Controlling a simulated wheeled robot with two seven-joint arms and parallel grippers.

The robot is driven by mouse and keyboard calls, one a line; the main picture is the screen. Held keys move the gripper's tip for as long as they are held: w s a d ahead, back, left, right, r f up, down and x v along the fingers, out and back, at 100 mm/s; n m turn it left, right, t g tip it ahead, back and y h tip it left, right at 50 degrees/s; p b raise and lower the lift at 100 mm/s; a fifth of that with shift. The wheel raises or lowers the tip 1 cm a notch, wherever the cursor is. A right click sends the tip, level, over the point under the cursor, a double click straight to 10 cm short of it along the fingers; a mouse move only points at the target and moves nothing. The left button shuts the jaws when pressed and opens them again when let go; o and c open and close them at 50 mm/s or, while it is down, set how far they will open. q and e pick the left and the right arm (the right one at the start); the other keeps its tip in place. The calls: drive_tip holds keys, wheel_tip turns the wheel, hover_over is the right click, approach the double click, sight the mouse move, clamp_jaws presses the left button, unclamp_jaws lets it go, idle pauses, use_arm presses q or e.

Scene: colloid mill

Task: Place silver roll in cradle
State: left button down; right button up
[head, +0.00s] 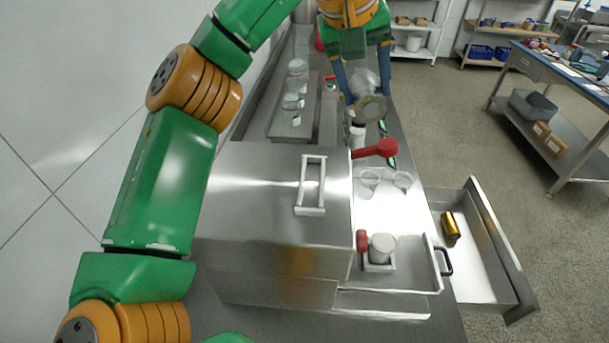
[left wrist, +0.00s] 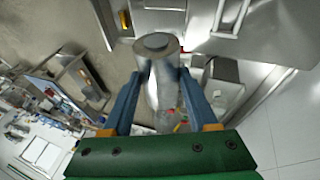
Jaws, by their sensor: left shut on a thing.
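The silver roll (head: 372,108) is a shiny metal cylinder, held between the blue fingers of my left gripper (head: 367,97). It hangs above the far part of the steel counter, with its round end turned toward the head camera. In the left wrist view the roll (left wrist: 161,80) sits lengthwise between both fingers of the left gripper (left wrist: 163,72), which press on its sides. A gold roll (head: 450,226) lies in an open steel drawer (head: 487,285) at the right. I cannot tell for sure which part is the cradle. My right gripper is out of view.
A steel box with a handle (head: 311,187) stands on the counter in front. Jars (head: 292,101) stand on a tray at the back left.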

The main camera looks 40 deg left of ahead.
use_arm(q)
drive_tip(key=s+a+f+b, duration=0.1)
drive_tip(key=s+f, duration=0.1)
drive_tip(key=s+a+f, duration=0.2)
drive_tip(key=s+f, duration=0.1)
drive_tip(key=s+a+f+b, duration=0.1)
drive_tip(key=s+f, duration=0.2)
drive_tip(key=shift+s+a+b, duration=0.25)
drive_tip(key=shift+a+b, duration=0.05)
drive_tip(key=f, duration=0.2)
drive_tip(key=shift+s+d+f, duration=0.2)
drive_tip(key=shift+s+f, duration=0.1)
drive_tip(key=shift+f, duration=0.1)
drive_tip(key=shift+d+f, duration=0.15)
drive_tip(key=shift+f, duration=0.1)
drive_tip(key=shift+c, duration=0.8)
unclamp_jaws()
drive_tip(key=shift+w, duration=0.1)
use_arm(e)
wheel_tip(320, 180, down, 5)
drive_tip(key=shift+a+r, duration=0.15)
